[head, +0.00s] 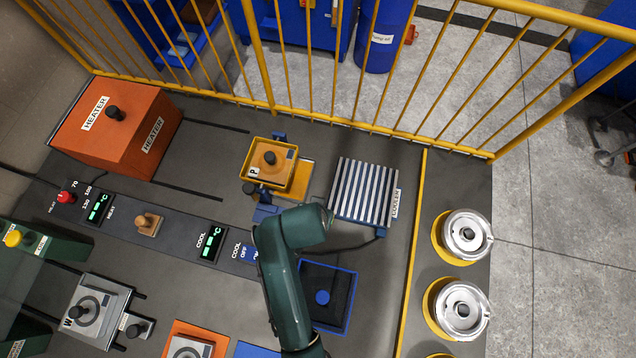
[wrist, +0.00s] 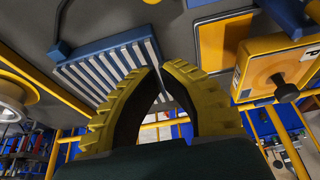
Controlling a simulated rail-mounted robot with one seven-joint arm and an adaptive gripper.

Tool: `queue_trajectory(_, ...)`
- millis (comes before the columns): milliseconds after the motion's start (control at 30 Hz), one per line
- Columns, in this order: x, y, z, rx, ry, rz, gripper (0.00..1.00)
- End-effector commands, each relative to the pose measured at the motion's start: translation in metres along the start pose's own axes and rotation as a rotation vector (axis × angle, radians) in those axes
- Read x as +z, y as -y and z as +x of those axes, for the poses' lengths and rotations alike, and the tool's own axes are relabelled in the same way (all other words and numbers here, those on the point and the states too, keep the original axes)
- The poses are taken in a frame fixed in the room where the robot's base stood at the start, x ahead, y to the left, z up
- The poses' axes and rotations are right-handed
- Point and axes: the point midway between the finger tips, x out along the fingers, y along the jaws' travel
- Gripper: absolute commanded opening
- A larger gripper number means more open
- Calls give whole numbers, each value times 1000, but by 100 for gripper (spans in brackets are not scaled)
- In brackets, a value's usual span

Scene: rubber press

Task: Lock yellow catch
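A yellow box (head: 270,169) marked P, with a dark round knob on top, sits left of the cooler in the head view. It shows at the right of the wrist view (wrist: 256,66). A dark round knob (head: 249,188) is at its lower left corner; I cannot tell whether this is the yellow catch or how it is set. My gripper's yellow fingers (wrist: 162,72) point toward the cooler (wrist: 90,80), left of the box and apart from it. The fingertips are close together with nothing visible between them. My arm hides the gripper in the head view.
The striped cooler (head: 362,192) stands right of the yellow box. A blue-framed dark tray (head: 325,296) lies below my arm's end. A yellow railing (head: 390,127) runs behind the table, and silver round parts (head: 466,234) line its right side. Bare table lies left of the box.

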Motion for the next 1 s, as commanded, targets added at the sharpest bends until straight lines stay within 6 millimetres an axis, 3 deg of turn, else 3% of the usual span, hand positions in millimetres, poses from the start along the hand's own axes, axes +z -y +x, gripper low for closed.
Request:
queue_trajectory(367, -2, 1, 3, -2, -4, 1, 0)
queue_trajectory(833, -3, 1, 99, -2, -4, 1, 0)
queue_trajectory(1000, 24, 1, 90, -4, -4, -3, 0)
